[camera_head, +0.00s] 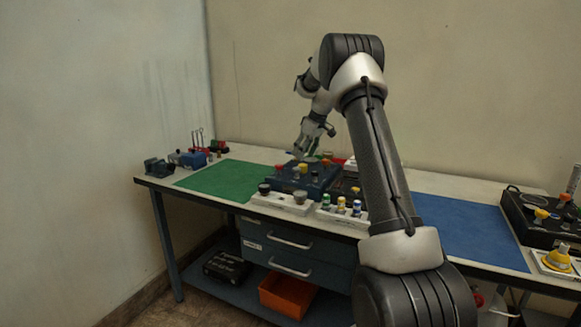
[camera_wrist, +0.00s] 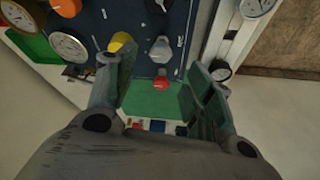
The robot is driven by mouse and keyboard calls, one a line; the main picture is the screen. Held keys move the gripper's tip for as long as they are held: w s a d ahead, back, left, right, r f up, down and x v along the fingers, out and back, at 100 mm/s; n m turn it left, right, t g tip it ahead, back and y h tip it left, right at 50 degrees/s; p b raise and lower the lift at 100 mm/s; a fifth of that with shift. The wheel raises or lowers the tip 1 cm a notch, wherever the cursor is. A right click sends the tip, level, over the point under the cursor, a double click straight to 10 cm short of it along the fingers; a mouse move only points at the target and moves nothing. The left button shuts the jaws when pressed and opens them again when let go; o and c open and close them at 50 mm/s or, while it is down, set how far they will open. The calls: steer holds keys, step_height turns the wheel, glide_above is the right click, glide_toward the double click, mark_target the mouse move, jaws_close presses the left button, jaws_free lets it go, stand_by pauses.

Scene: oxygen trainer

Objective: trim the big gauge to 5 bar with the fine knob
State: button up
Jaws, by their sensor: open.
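In the head view my gripper (camera_head: 310,149) hangs over the dark blue trainer panel (camera_head: 318,189) on the bench. In the wrist view my gripper (camera_wrist: 166,90) is open, and nothing shows gripped between its fingers. Ahead of the fingers, the panel (camera_wrist: 141,17) carries a yellow knob (camera_wrist: 121,42), a grey knob (camera_wrist: 160,50), a red knob (camera_wrist: 160,83) and an orange knob (camera_wrist: 67,7). I cannot tell which knob is the fine one or which gauge is the big one.
A green mat (camera_head: 222,181) lies left of the panel and a blue mat (camera_head: 465,229) right of it, both largely clear. A white block with several small knobs (camera_head: 340,213) stands at the front edge. Another dark device (camera_head: 530,222) stands at the right end.

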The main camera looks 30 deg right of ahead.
mark_target(297, 168)
steer(key=x, duration=0.7)
steer(key=shift+w+a+f, duration=0.1)
steer(key=shift+w+f, duration=0.05)
steer(key=shift+f, duration=0.2)
steer(key=c, duration=1)
